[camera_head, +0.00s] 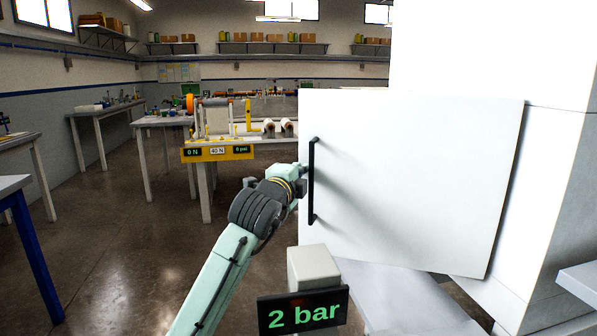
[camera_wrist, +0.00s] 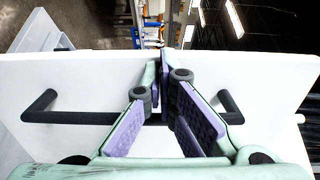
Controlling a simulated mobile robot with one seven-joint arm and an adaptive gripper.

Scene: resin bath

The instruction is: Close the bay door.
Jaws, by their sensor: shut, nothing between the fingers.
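The bay door (camera_head: 420,190) is a flat white panel standing open, swung out from the white cabinet at the right. A black bar handle (camera_head: 312,182) runs upright near its left edge. My gripper (camera_head: 301,168) is at that left edge, just left of the handle, its fingers small and partly unclear there. In the wrist view, the purple-padded fingers of my gripper (camera_wrist: 164,58) are shut and empty. They cross in front of the handle (camera_wrist: 80,118), and their tips reach the edge of the door (camera_wrist: 270,80). Whether they touch the door or handle I cannot tell.
The white cabinet (camera_head: 555,170) fills the right side. A grey box (camera_head: 314,265) with a "2 bar" display (camera_head: 304,312) stands low in front of the door. A workbench with a yellow readout panel (camera_head: 217,152) is behind at the left. Open floor (camera_head: 120,255) lies left.

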